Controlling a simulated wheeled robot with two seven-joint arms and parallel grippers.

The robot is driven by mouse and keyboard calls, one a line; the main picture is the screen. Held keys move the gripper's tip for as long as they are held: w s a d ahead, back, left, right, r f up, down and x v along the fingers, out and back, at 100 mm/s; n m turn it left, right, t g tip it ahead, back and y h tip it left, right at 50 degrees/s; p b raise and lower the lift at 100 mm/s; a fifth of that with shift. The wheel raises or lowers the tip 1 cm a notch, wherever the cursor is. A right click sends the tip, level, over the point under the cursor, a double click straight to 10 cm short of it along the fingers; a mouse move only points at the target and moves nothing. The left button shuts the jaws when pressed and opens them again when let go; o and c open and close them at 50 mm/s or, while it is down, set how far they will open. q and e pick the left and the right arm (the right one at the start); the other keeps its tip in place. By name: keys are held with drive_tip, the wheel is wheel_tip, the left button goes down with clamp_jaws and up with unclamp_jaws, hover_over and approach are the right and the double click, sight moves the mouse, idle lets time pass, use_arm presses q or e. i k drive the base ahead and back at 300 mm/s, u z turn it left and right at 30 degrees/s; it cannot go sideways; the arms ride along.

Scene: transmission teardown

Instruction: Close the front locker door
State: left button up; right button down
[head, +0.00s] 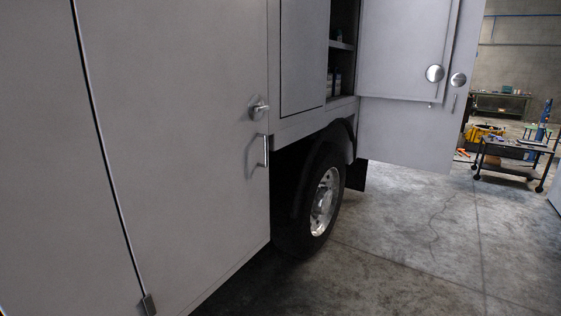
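A grey service truck body with locker doors fills the left and middle of the head view. The large near door (185,140) has a round latch (258,107) and a vertical pull handle (263,150) by its right edge; I cannot tell whether it is fully shut. Beyond it, a narrower door panel (304,60) stands beside an open locker (343,60) with shelves and small items. To the right, a door (400,45) with a round knob (434,73) stands swung outward. Another panel (405,130) with a knob (458,79) shows behind and below it. Neither gripper is in view.
The truck's wheel (324,202) and dark wheel arch lie below the open locker. Farther back are a wheeled cart (508,160), a yellow item (484,133) and a workbench (500,103).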

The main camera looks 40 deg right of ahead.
sight(174, 88)
drive_tip(key=k, duration=0.6)
drive_tip(key=z, duration=0.6)
drive_tip(key=i, duration=0.5)
drive_tip(key=z, duration=0.55)
drive_tip(key=i, duration=0.75)
drive_tip(key=u, duration=0.85)
drive_tip(key=i, duration=0.4)
drive_tip(key=u, duration=0.4)
